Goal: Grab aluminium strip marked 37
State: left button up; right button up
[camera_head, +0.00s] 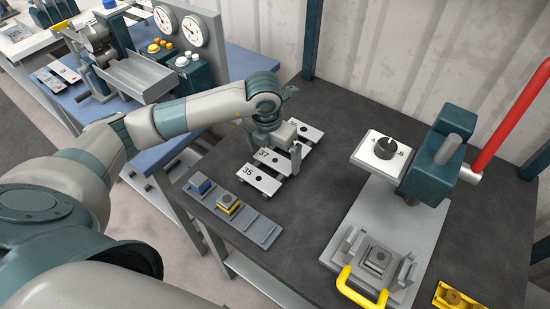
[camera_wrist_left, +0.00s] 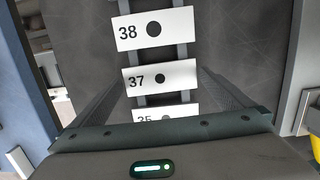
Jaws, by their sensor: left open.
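The white aluminium strip marked 37 (camera_head: 268,160) lies in the middle of a row of three on the dark bench. In the left wrist view strip 37 (camera_wrist_left: 183,76) shows its number and a dark round hole. Strip 38 (camera_wrist_left: 178,29) is on one side and strip 35 (camera_head: 257,180) on the other. My left gripper (camera_head: 279,151) is over the row, open and empty. In the wrist view its fingers stand on either side of strip 37, apart from its ends. How high the fingertips are is hard to tell. My right gripper is not in view.
A grey tray (camera_head: 262,230) with a blue and a yellow block is in front of the strips. A press-like fixture (camera_head: 380,260) with a yellow handle and a dial box (camera_head: 384,150) stand to the right. Bare bench lies between.

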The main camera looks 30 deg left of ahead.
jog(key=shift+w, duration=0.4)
pick_arm(q)
jog(key=c, duration=0.8)
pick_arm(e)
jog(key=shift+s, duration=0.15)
pick_arm(q)
jog(key=shift+r, duration=0.1)
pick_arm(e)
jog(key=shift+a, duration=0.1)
pick_arm(q)
jog(key=shift+r+b, duration=0.35)
jog(key=shift+r, duration=0.25)
notch_tip(320, 180, up, 9)
jog(key=b, duration=0.2)
jog(key=shift+f, duration=0.15)
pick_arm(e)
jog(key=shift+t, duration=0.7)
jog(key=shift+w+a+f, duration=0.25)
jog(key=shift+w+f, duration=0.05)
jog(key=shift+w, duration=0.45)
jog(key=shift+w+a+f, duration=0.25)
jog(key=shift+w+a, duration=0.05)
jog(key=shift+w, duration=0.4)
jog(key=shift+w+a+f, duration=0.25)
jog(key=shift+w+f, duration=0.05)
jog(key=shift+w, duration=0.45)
